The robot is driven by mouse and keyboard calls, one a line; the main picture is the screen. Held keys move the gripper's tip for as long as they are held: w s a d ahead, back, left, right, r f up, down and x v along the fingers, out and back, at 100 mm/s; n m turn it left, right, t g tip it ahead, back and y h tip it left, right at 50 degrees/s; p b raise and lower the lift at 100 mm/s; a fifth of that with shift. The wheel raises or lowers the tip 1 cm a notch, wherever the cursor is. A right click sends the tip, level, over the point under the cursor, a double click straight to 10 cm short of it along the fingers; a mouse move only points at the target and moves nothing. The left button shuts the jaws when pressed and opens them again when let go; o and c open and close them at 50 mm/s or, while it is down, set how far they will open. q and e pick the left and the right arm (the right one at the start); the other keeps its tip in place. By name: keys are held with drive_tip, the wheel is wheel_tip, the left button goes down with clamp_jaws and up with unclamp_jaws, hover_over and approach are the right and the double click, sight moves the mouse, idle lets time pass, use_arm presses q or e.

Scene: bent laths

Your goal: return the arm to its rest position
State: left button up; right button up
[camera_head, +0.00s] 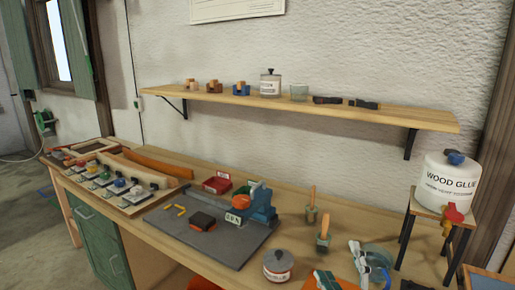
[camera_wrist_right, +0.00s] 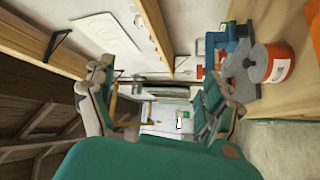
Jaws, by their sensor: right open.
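My right gripper (camera_head: 341,263) shows in the head view at the bottom right, with pale and green fingers over the front of the workbench (camera_head: 300,205). In the right wrist view the fingers of the right gripper (camera_wrist_right: 158,92) stand wide apart, with nothing between them. The gripper is open and empty. My right arm's rest position is not marked by anything in view. My left gripper does not show in either view.
A can (camera_head: 278,266) and brushes in pots (camera_head: 323,240) stand close to the gripper. A blue vise (camera_head: 262,208) is on the grey mat (camera_head: 215,240). A wood glue jug (camera_head: 447,180) stands on a stool at the right. A wall shelf (camera_head: 215,98) runs above.

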drive_tip(key=s+d+f+m+g+h, duration=0.3)
drive_tip(key=s+f+m+g, duration=0.15)
drive_tip(key=f, duration=0.35)
drive_tip(key=s+d+f+m+g+h, duration=0.25)
drive_tip(key=s+f+m+g, duration=0.2)
drive_tip(key=f, duration=0.35)
drive_tip(key=s+a+f+m+g+y, duration=0.15)
drive_tip(key=s+f+g, duration=0.3)
drive_tip(key=s, duration=0.45)
drive_tip(key=s+a+f+m+g+y, duration=0.1)
drive_tip(key=s+f+m+g, duration=0.2)
drive_tip(key=s+f, duration=0.35)
wheel_tip(320, 180, down, 22)
drive_tip(key=s+f+g, duration=0.1)
drive_tip(key=s+g, duration=0.1)
drive_tip(key=s, duration=0.1)
drive_tip(key=s+d+f, duration=0.3)
drive_tip(key=s+f, duration=1.3)
drive_tip(key=f, duration=0.1)
drive_tip(key=shift+f+n+g+h, duration=0.2)
drive_tip(key=shift+n+g+h, duration=0.1)
drive_tip(key=shift+n+g, duration=0.05)
